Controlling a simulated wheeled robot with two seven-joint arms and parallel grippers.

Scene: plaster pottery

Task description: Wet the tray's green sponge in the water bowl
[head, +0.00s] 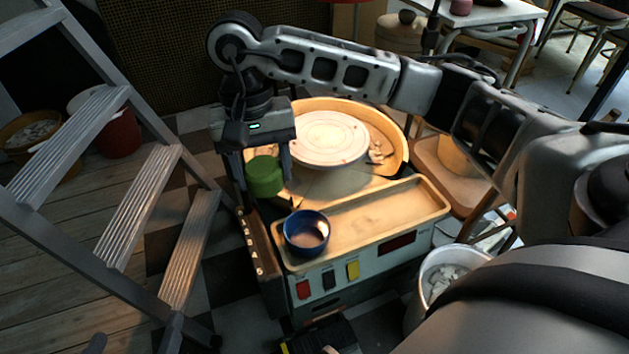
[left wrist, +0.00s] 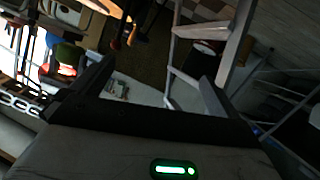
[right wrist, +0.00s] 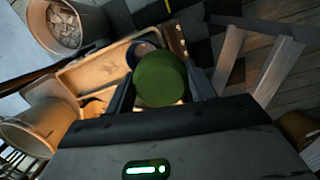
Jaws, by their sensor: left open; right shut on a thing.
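The green sponge (head: 264,176) is a round, thick block between the fingers of my right gripper (head: 262,168). My right gripper is shut on it, as the right wrist view also shows for the sponge (right wrist: 161,79). It hangs behind and left of the water bowl, apart from it in the head view. The dark blue water bowl (head: 307,251) stands at the front left corner of the beige tray (head: 385,215). In the right wrist view the sponge partly hides the bowl (right wrist: 141,47). My left gripper (left wrist: 152,85) is open and empty in the left wrist view.
The pottery wheel (head: 325,138) with its round disc is behind the tray. A grey step ladder (head: 140,205) stands close on the left. A bucket of scraps (head: 445,275) stands at the tray's right front. The tray's middle and right are clear.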

